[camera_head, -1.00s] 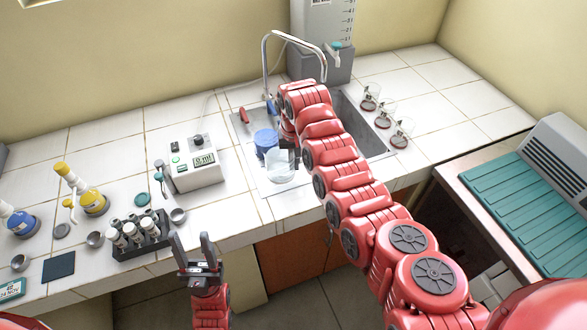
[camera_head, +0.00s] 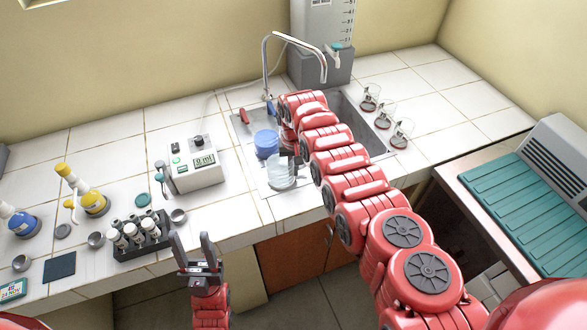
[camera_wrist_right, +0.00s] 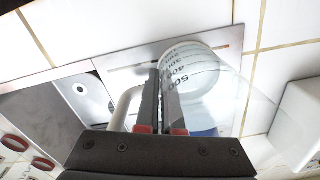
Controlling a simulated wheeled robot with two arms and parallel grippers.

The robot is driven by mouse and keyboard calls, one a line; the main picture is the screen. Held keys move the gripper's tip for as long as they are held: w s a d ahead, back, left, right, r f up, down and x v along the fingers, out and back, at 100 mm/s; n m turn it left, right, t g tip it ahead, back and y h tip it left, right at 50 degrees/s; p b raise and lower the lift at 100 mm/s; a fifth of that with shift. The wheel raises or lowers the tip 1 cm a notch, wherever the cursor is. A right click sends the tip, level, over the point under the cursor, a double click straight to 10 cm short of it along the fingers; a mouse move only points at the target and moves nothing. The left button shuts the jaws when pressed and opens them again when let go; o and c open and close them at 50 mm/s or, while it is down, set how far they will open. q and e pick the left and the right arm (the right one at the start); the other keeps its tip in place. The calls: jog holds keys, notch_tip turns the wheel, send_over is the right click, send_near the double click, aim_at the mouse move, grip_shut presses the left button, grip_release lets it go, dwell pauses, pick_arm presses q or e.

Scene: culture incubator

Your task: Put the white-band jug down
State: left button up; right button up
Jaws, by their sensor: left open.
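The white-band jug (camera_head: 280,176) is a clear measuring jug at the sink's front left edge in the head view. It looks close to upright; I cannot tell whether its base touches the surface. In the right wrist view the jug (camera_wrist_right: 190,72) shows dark graduation numbers and a pale handle (camera_wrist_right: 124,108). My right gripper (camera_wrist_right: 162,95) is at the handle, its fingers close together and shut on it. My left gripper (camera_head: 193,240) is open and empty in front of the counter edge, away from the jug.
A blue container (camera_head: 266,142) stands just behind the jug. The sink (camera_head: 352,112) and tap (camera_head: 297,36) lie beyond. A white meter (camera_head: 194,168) is to the left, near a vial rack (camera_head: 140,240). Several flasks (camera_head: 384,116) stand right of the sink.

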jog(key=o, duration=0.4)
jog(key=shift+r, duration=0.25)
notch_tip(320, 180, up, 12)
jog(key=shift+f+b, duration=0.1)
jog(key=shift+b, duration=0.95)
